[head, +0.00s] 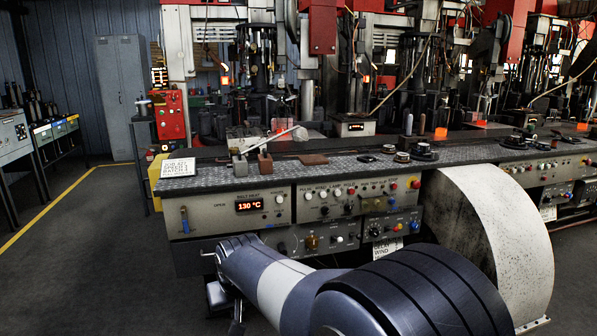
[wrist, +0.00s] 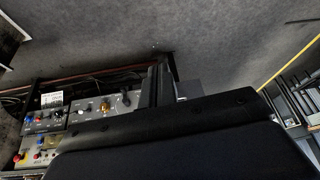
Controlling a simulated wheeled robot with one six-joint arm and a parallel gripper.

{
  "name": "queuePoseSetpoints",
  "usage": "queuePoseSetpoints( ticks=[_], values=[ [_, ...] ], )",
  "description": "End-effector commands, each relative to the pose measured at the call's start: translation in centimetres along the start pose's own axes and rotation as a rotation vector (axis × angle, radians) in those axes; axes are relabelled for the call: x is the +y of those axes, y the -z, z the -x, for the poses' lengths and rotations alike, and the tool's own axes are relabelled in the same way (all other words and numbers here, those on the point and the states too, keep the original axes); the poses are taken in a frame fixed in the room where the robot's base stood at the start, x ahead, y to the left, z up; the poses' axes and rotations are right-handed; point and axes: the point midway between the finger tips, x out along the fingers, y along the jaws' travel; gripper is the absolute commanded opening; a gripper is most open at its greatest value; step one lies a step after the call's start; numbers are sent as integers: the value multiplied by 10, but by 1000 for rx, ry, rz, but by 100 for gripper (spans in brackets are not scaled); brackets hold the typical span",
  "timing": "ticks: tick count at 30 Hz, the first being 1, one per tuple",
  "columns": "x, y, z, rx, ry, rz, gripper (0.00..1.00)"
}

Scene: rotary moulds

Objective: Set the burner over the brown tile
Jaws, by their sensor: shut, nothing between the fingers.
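A flat brown tile (head: 314,159) lies on the bench top, right of the resting blocks. My gripper hangs low in front of the bench in the head view, partly hidden by my arm. In the wrist view its fingers (wrist: 160,86) are together and empty, pointing over the floor. Neither the tile nor the rod shows in the wrist view.
The bench top (head: 215,176) has a white sign (head: 178,168) at its left end. Dark round pieces (head: 403,157) stand right of the tile. Machinery rises behind. A large pale drum (head: 500,230) stands in front at right. The floor at left is open.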

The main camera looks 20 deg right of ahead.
Motion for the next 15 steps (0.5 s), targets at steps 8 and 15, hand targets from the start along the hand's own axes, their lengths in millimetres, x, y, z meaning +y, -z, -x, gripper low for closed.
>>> queuePoseSetpoints(
  ticks=[8,15],
  values=[
    [-24,79,91,-27,-3,-2,0],
    [-45,137,158,-48,-9,-8,0]
  ],
)
